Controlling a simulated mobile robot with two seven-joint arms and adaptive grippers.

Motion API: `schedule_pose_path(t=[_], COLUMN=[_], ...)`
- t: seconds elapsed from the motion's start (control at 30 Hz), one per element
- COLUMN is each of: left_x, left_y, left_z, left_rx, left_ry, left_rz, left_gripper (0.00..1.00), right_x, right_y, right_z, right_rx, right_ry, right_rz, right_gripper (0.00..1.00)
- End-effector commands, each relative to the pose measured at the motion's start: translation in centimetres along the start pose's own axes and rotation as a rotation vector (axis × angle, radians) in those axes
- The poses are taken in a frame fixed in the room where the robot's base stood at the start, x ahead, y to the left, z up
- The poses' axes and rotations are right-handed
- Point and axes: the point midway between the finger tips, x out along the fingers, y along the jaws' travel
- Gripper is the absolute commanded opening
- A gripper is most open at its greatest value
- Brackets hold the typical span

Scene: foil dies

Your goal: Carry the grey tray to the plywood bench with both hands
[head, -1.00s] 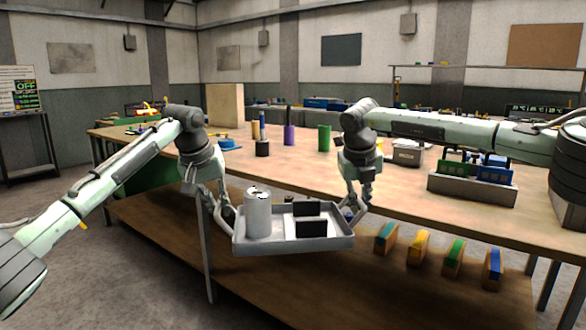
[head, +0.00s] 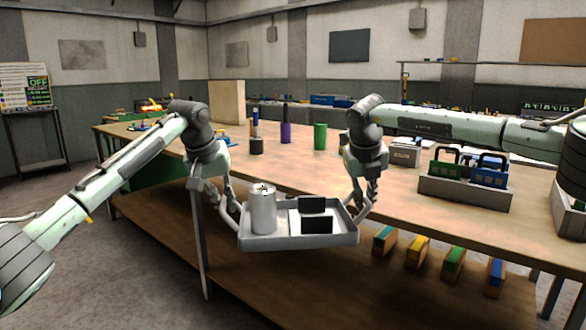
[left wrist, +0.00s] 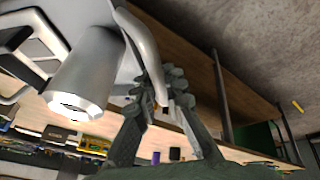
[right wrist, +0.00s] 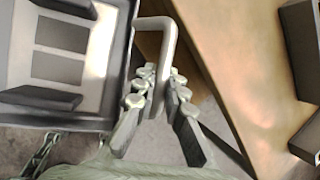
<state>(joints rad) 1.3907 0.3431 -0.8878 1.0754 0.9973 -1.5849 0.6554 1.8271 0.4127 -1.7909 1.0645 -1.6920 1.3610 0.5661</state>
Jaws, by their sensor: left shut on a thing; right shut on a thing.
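The grey tray (head: 300,243) hangs level in front of the plywood bench (head: 310,180), its far edge close to the bench's front edge in the head view. A grey can (head: 263,210) stands upright on the tray's left side. Black blocks (head: 312,205) on a pale insert sit right of it. My left gripper (head: 233,208) is shut on the tray's left handle, which shows in the left wrist view (left wrist: 143,45). My right gripper (head: 358,208) is shut on the right handle, a bent bar in the right wrist view (right wrist: 165,60).
On the bench stand a purple cylinder (head: 286,130), a green cylinder (head: 320,136), a dark short cylinder (head: 256,146) and a grey rack (head: 465,192) with green and blue parts. Several coloured blocks (head: 415,252) sit on the lower shelf. The bench's front middle is clear.

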Motion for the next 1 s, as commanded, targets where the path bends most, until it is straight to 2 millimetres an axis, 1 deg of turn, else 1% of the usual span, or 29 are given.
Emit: schedule_pose_path(t=[0.03, 0.67, 0.77, 1.0], left_x=[-0.2, -0.3, -0.5, -2.0], left_y=[-0.2, -0.2, -0.1, 0.2], left_z=[-0.2, -0.2, -0.4, -1.0], left_rx=[-0.003, -0.003, -0.003, -0.004], left_ry=[0.004, 0.005, 0.005, 0.006], left_rz=[-0.003, -0.002, -0.002, -0.002], left_gripper=[0.00, 0.00, 0.00, 0.00], right_x=[-0.1, -0.2, -0.4, -1.9], right_y=[-0.3, -0.3, -0.4, -0.7], right_z=[0.1, 0.2, 0.3, 0.9], right_rx=[0.004, 0.004, 0.004, 0.006], right_ry=[-0.002, -0.003, -0.004, -0.005], right_rz=[-0.004, -0.004, -0.004, -0.005], right_gripper=[0.00, 0.00, 0.00, 0.00])
